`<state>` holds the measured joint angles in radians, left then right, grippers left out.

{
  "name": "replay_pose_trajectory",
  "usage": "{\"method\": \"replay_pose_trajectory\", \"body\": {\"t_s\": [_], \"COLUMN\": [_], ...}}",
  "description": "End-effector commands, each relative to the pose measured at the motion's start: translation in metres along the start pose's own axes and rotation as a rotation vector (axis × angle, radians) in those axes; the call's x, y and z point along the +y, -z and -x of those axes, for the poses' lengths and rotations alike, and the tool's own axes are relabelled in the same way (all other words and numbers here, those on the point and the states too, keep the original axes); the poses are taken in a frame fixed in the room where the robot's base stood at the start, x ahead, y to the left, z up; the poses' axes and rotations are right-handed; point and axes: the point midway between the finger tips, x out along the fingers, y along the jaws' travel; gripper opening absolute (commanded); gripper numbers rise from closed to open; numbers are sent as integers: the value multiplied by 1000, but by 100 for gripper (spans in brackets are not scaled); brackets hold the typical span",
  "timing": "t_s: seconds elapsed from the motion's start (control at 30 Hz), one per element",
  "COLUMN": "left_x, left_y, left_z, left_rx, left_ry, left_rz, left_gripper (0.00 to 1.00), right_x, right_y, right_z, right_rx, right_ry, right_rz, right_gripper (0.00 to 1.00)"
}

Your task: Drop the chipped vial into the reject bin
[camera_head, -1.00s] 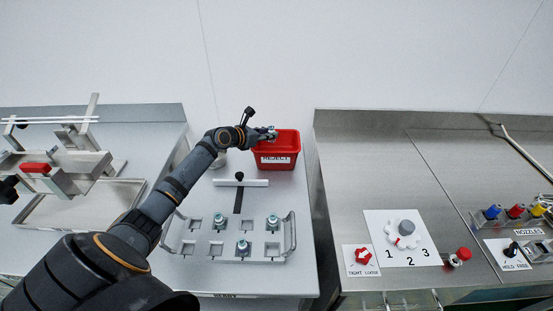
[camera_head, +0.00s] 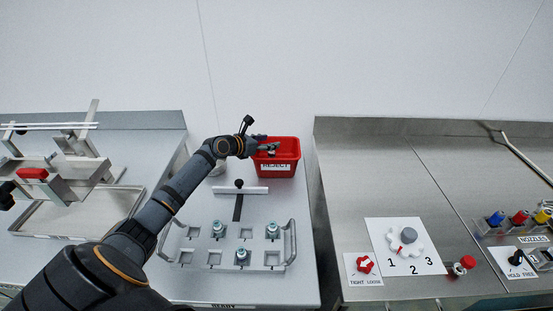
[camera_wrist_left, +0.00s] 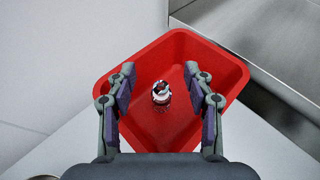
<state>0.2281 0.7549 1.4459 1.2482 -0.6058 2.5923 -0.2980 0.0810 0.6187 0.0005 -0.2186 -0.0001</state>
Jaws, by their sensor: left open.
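The red reject bin (camera_head: 278,174) stands at the back of the middle table, its REJECT label facing me. My left gripper (camera_head: 268,147) is over the bin's opening. In the left wrist view the gripper (camera_wrist_left: 160,72) has its two fingers wide apart over the bin (camera_wrist_left: 226,62). My right gripper is not in view.
A metal rack (camera_head: 205,257) with several square slots and three teal-topped vials (camera_head: 241,256) is in front of the bin. A white bar with a black knob (camera_head: 239,184) lies between. A steel counter (camera_head: 350,180) is at the right, across a gap.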

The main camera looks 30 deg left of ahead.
Motion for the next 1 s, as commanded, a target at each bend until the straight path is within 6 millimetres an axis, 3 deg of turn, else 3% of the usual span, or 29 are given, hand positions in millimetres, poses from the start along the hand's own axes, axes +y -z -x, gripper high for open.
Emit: {"method": "replay_pose_trajectory", "body": {"t_s": [0.2,0.4,1.0], "left_x": [2,2,-1], "left_y": [2,1,0], "left_z": [37,61,70], "left_rx": [8,5,1], "left_ry": [-3,-3,1], "left_rz": [-12,-9,-1], "left_gripper": [52,52,52], "right_x": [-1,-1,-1], "right_y": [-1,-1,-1], "right_z": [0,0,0], "right_rx": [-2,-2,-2], "right_ry": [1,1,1], "right_rz": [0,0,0], "right_gripper": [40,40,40]}}
